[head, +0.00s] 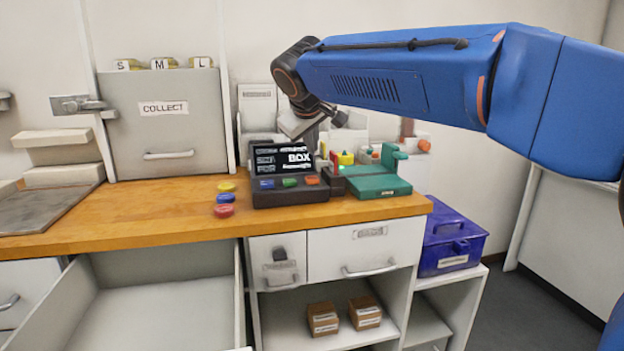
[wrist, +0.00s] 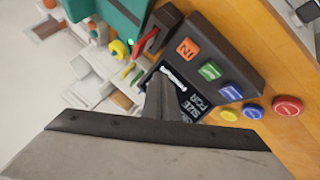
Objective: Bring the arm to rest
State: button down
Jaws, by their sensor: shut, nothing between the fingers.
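My blue arm reaches in from the right in the head view. My gripper (head: 312,138) hangs above and behind the dark terminal (head: 290,194) and is partly hidden there. In the wrist view my gripper (wrist: 163,88) shows its fingers shut and empty, overlapping the terminal's screen. The terminal's screen reads "BOX" in part, with blue, green and orange buttons below it. I cannot tell whether the fingers touch anything.
Loose yellow, blue and red discs (head: 223,211) lie left of the terminal on the wooden counter (head: 150,215). A green device (head: 377,184) stands right of it. A large drawer (head: 160,310) is open below. A blue box (head: 450,240) sits at the right.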

jog(key=s+d+f+m+g, duration=0.1)
jog(key=s+d+f+m, duration=0.1)
jog(key=s+d+f, duration=0.65)
jog(key=s+d+f+m+g, duration=0.25)
jog(key=s+d, duration=0.65)
jog(key=d, duration=0.7)
jog(key=s+d+f+m, duration=0.2)
jog(key=s+d+f, duration=0.2)
jog(key=s+f, duration=0.5)
jog(key=s+d+f+m, duration=0.2)
jog(key=s+d+f, duration=0.2)
jog(key=s+f, duration=0.5)
jog(key=s+g, duration=0.1)
jog(key=s, duration=0.2)
jog(key=shift+f, duration=0.3)
